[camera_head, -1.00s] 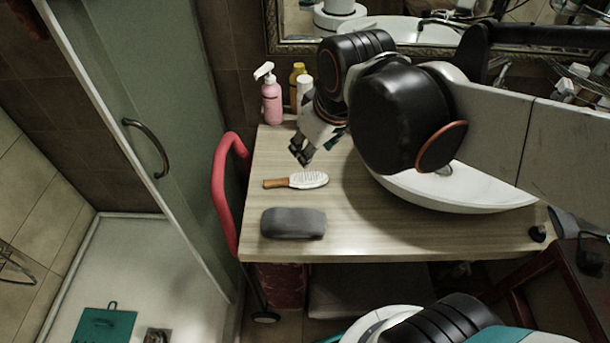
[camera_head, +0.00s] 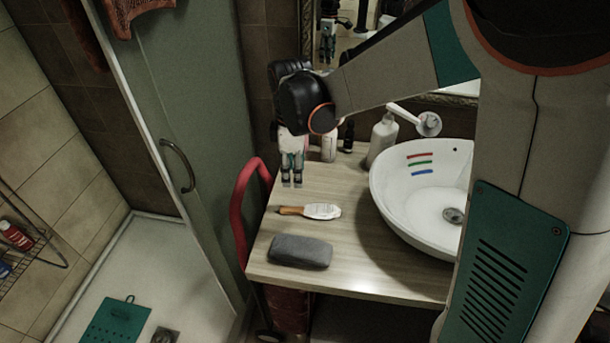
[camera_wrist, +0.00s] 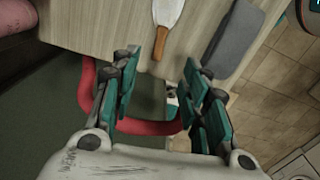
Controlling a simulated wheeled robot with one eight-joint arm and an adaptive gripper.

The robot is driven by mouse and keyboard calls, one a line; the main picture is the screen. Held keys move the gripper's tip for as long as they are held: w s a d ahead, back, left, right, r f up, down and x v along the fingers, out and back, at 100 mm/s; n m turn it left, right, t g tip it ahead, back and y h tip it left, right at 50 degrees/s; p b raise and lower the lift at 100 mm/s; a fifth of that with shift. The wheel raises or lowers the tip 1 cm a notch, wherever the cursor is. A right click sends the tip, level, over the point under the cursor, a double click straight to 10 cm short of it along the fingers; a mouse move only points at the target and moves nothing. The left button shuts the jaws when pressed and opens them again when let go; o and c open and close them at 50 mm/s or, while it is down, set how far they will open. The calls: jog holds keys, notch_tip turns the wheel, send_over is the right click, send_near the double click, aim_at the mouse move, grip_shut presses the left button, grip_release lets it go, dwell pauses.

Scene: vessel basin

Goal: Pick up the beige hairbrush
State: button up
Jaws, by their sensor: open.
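The hairbrush (camera_head: 311,211) lies flat on the wooden countertop (camera_head: 345,240), with a brown wooden handle at the left and a pale, whitish-beige head at the right. My gripper (camera_head: 292,181) is behind and above it, pointing down, open and empty. In the wrist view the hairbrush (camera_wrist: 166,20) shows at the top centre, its handle toward my gripper (camera_wrist: 160,62). It lies beyond the fingertips, apart from them, and its head is partly cut off by the top edge.
A dark grey case (camera_head: 300,251) lies in front of the hairbrush. A white basin (camera_head: 420,215) stands at the right. A soap bottle (camera_head: 382,138) stands at the back. A red rail (camera_head: 243,205) runs along the counter's left side.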

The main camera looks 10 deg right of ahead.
jog(key=b, duration=0.3)
send_over(294, 208)
notch_tip(294, 208, down, 9)
jog(key=shift+s+f, duration=0.1)
notch_tip(294, 208, down, 5)
jog(key=shift+f+b, duration=0.1)
jog(key=shift+b, duration=1.05)
grip_shut()
